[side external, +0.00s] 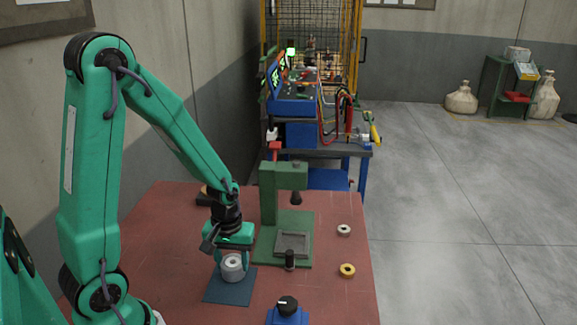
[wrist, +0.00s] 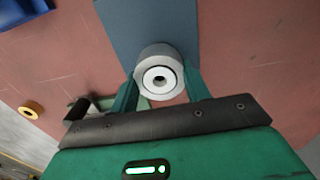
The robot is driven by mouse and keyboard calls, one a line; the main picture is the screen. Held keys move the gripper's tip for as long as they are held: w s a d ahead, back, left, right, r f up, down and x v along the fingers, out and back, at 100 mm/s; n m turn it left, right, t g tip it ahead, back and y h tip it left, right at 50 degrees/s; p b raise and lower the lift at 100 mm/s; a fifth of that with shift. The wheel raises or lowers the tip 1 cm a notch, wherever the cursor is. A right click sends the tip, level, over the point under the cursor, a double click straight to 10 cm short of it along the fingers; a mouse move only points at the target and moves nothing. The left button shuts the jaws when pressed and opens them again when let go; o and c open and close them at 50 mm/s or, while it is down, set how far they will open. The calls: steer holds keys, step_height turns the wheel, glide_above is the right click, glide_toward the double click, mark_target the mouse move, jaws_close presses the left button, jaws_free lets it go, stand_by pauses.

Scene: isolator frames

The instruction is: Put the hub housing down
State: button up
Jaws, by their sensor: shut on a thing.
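The hub housing (side external: 232,268) is a pale grey round part with a bored centre. My gripper (side external: 233,262) is shut on it from above, with a green finger at each side. In the wrist view the hub housing (wrist: 160,73) sits between the two fingertips (wrist: 161,92), its white ring and dark bore facing the camera. It is at the dark blue mat (side external: 229,289), which also shows in the wrist view (wrist: 140,22). I cannot tell whether its underside touches the mat.
A green press (side external: 270,192) with a base plate stands right of my gripper. A white ring (side external: 344,230) and a yellow ring (side external: 347,270) lie further right on the red table (side external: 160,225). A blue block with a black knob (side external: 288,310) is at the front.

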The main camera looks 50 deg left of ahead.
steer(key=shift+f, duration=0.15)
steer(key=o, duration=1.2)
steer(key=shift+o, duration=0.2)
step_height(320, 180, up, 12)
stand_by(0.3)
steer(key=shift+r, duration=0.2)
stand_by(0.3)
steer(key=s+d+r+m+t, duration=0.2)
steer(key=d+r+m, duration=0.1)
steer(key=r+m, duration=0.1)
steer(key=s+d+r+m+t, duration=0.3)
steer(key=r+m, duration=0.2)
steer(key=r, duration=0.1)
steer(key=shift+s+r+t, duration=0.2)
steer(key=shift+s+t, duration=0.05)
steer(key=shift+t, duration=0.05)
